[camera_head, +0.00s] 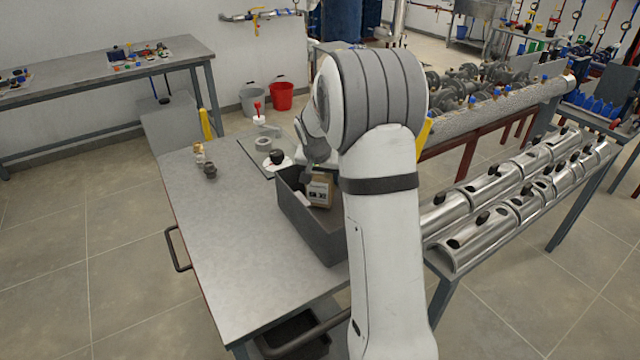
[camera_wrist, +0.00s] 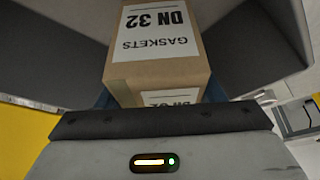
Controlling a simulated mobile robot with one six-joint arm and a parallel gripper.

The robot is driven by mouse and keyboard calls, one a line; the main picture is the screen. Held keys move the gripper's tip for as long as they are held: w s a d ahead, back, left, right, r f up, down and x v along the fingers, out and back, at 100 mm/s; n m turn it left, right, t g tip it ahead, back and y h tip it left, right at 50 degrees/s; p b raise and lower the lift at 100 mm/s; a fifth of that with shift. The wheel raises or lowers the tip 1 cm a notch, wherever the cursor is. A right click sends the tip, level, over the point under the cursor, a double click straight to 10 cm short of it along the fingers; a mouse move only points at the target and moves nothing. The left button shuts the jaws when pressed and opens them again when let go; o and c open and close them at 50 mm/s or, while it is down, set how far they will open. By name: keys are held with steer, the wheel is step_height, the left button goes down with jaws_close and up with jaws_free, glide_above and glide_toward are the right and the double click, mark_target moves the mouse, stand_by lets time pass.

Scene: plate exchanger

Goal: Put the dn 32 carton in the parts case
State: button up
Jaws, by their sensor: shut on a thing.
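The DN 32 carton (camera_head: 320,189) is a brown cardboard box with white labels reading "GASKETS DN 32". It shows large and upside down in the wrist view (camera_wrist: 158,78). My gripper (camera_head: 318,172) is shut on it, and the fingers are mostly hidden behind the carton and wrist. The parts case (camera_head: 306,224) is an open dark grey box on the workbench. The carton is within the case's opening, with grey case walls (camera_wrist: 255,50) on both sides in the wrist view. I cannot tell whether the carton touches the case floor. My arm hides the case's right side.
The grey workbench (camera_head: 205,255) is clear left of the case. Small brass and dark fittings (camera_head: 205,165), a tape roll (camera_head: 263,143) and a red-topped bottle (camera_head: 258,114) stand towards its back. Metal half-shells (camera_head: 500,195) lie on a rack to the right.

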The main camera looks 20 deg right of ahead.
steer(key=shift+f, duration=1.45)
steer(key=shift+f, duration=0.2)
steer(key=o, duration=1)
steer(key=shift+r, duration=0.1)
steer(key=shift+r, duration=0.1)
